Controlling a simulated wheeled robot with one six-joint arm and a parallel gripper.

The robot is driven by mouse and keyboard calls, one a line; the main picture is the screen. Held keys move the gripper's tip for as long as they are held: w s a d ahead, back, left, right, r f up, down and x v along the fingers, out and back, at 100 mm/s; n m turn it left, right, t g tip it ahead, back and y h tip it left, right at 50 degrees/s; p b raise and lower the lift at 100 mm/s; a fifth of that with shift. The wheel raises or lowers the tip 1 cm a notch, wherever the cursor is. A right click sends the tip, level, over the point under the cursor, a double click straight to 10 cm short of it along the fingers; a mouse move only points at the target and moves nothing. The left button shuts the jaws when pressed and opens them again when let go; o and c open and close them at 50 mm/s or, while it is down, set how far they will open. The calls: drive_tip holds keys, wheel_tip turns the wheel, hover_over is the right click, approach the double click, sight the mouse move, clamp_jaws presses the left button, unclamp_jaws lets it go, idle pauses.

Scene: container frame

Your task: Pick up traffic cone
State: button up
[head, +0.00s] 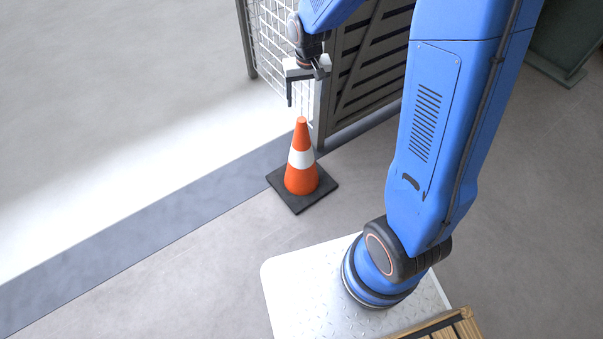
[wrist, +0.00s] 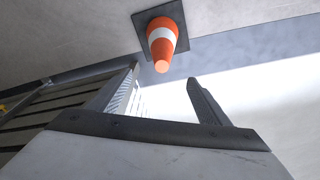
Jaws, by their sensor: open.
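An orange traffic cone (head: 301,166) with a white band stands upright on its dark square base on the floor, next to the corner of the slatted frame. My gripper (head: 303,98) is above the cone in the head view, open and empty. In the wrist view the cone (wrist: 162,42) is seen from above, with its tip towards the camera. There it lies beyond and between the lines of the two spread fingers (wrist: 160,95), apart from them. No contact shows. The exact height of the fingers over the tip is hard to tell.
A dark slatted container frame (head: 365,65) with a white mesh panel (head: 283,45) stands just behind the cone and close to my gripper. A grey strip (head: 130,228) crosses the floor. The floor left of the cone is clear. A wooden slatted item (head: 440,328) sits at the bottom edge.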

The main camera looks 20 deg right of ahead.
sight(302, 120)
drive_tip(key=f, duration=0.4)
drive_tip(key=w+f, duration=0.1)
drive_tip(key=f, duration=0.3)
drive_tip(key=w+f, duration=0.1)
drive_tip(key=f, duration=0.3)
drive_tip(key=shift+a+f, duration=0.15)
drive_tip(key=shift+f, duration=0.05)
drive_tip(key=shift+w+f, duration=0.2)
drive_tip(key=shift+f, duration=0.85)
drive_tip(key=shift+w+f, duration=0.2)
drive_tip(key=shift+f, duration=0.85)
drive_tip(key=shift+w+f, duration=0.2)
drive_tip(key=shift+f, duration=0.85)
clamp_jaws()
